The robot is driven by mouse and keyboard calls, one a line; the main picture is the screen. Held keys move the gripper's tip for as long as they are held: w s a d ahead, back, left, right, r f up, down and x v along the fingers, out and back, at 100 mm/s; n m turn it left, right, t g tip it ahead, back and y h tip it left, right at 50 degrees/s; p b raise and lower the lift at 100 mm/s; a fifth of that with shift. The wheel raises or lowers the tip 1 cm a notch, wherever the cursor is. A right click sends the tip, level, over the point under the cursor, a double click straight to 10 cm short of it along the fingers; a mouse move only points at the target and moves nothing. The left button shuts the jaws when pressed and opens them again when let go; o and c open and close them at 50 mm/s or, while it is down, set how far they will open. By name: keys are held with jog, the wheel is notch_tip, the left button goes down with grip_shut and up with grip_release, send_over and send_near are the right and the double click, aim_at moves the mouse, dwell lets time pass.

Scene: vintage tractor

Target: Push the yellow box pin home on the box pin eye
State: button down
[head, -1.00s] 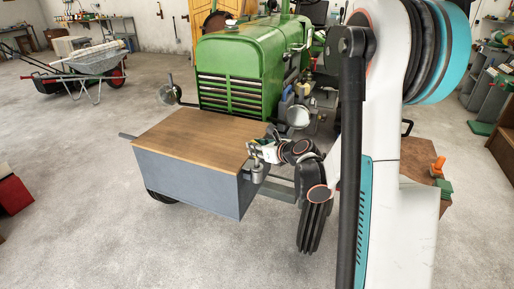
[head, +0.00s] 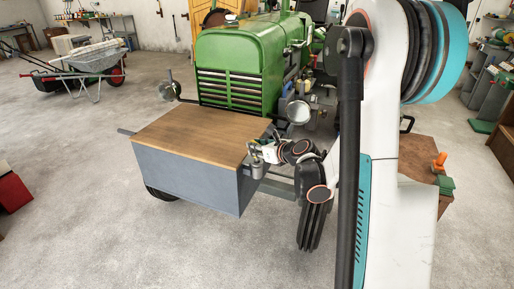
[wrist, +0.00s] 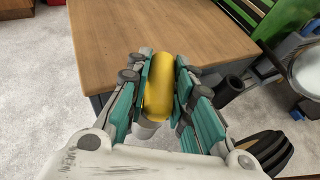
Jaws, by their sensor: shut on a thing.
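The yellow box pin (wrist: 160,92) is between the fingers of my gripper (wrist: 163,75) in the wrist view, and the fingers are shut on it. A pale grey piece shows just below the pin's near end. In the head view my gripper (head: 257,151) is at the right front corner of the wood-topped grey box on the tractor's front. The pin is too small to make out there. The box pin eye cannot be made out in either view, so how far the pin sits in it cannot be told.
The box's wooden top (head: 190,135) lies left of my gripper. The green tractor (head: 240,65) stands behind it, with a round lamp (head: 298,112) close by and a front tyre (head: 312,225) below my arm. Open concrete floor lies in front.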

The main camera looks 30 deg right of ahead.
jog(key=shift+f+b, duration=0.75)
jog(key=shift+f, duration=0.35)
jog(key=c, duration=1.3)
grip_release()
jog(key=shift+s+r, duration=0.1)
jog(key=v, duration=1.1)
jog(key=shift+s+r, duration=0.1)
jog(key=shift+s, duration=0.3)
jog(key=w+a+r+n+g+h+p, duration=0.1)
jog(key=a+r+n+p, duration=0.3)
jog(key=a+n, duration=0.65)
jog(key=a+r+n+g+p, duration=0.1)
jog(key=a+r+n+g, duration=0.1)
jog(key=a+r+n, duration=0.8)
jog(key=s+f+n+g+b, duration=0.1)
jog(key=s+f+n, duration=0.2)
jog(key=s, duration=0.4)
jog(key=s+f+n+g+b, duration=0.1)
jog(key=s+f+n+b, duration=0.1)
jog(key=s+n, duration=0.4)
jog(key=s+f+n+g+b, duration=0.1)
jog(key=s+f+n+b, duration=0.1)
jog(key=s+f+n, duration=0.3)
jog(key=shift+s+a+h, duration=0.2)
jog(key=shift+s+h, duration=0.2)
jog(key=shift+s, duration=1.1)
